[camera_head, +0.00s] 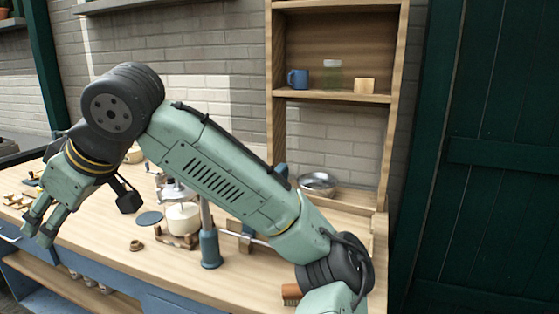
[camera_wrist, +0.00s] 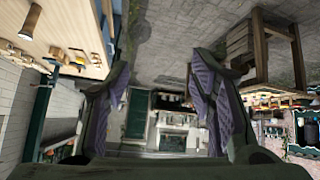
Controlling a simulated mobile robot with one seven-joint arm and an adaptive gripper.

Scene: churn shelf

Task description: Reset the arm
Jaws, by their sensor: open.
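My gripper (camera_head: 43,226) is at the left in the head view, at the end of my bent green arm, over the front left edge of the workbench. Its fingers (camera_wrist: 158,105) show in the wrist view, apart, with purple ribbed pads and nothing between them. My arm reaches across the bench from the lower right, up to a raised elbow, then down to the left. It hides part of the bench behind it.
The wooden workbench (camera_head: 110,235) holds a white churn-like vessel (camera_head: 183,218), a dark disc (camera_head: 150,218), a small brown piece (camera_head: 136,245) and a brush (camera_head: 291,293). A shelf (camera_head: 335,97) behind carries a blue mug (camera_head: 298,79), glass jar (camera_head: 332,75) and wooden block (camera_head: 364,86). A metal bowl (camera_head: 318,183) sits lower.

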